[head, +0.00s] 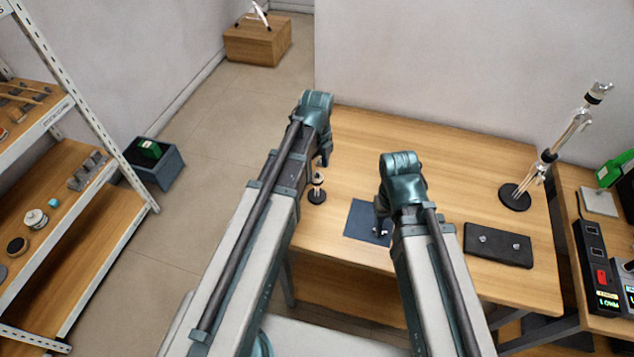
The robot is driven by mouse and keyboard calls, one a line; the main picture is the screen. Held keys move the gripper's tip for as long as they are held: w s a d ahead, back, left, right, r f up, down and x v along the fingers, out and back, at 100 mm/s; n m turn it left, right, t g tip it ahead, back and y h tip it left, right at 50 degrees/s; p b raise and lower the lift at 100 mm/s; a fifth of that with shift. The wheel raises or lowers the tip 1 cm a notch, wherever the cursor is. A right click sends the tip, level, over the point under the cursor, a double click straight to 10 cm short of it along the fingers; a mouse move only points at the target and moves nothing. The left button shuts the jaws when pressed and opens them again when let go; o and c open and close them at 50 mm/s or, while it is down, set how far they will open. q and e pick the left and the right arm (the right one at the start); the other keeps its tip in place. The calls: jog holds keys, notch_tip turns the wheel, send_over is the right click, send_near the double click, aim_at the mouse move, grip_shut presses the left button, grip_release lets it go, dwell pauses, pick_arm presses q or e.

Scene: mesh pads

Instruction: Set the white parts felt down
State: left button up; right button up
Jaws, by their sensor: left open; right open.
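No white felt shows clearly in the head view. A flat dark blue mat (359,221) lies on the wooden table, with its right side partly hidden by my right arm. My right gripper (381,212) is open over the mat's right edge; small shiny bits show just below it, and I cannot tell whether they are parts or fingertips. A black pad (497,246) with two small silver knobs lies to the right of that arm. My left gripper (322,162) is open near the table's left edge, mostly hidden by its own arm.
A lamp-like metal stand (515,195) is at the table's back right. The wooden table (430,135) is clear at the back. Shelves (70,230) stand at left, a dark bin (160,175) on the floor.

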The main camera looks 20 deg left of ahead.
pick_arm(q)
jog(key=shift+f+b, duration=0.5)
jog(key=shift+f, duration=0.45)
pick_arm(e)
jog(key=shift+f, duration=0.9)
pick_arm(q)
jog(key=shift+r, duration=0.1)
jog(key=shift+c, duration=0.3)
grip_shut()
jog(key=shift+r, duration=0.1)
pick_arm(e)
jog(key=shift+r, duration=0.1)
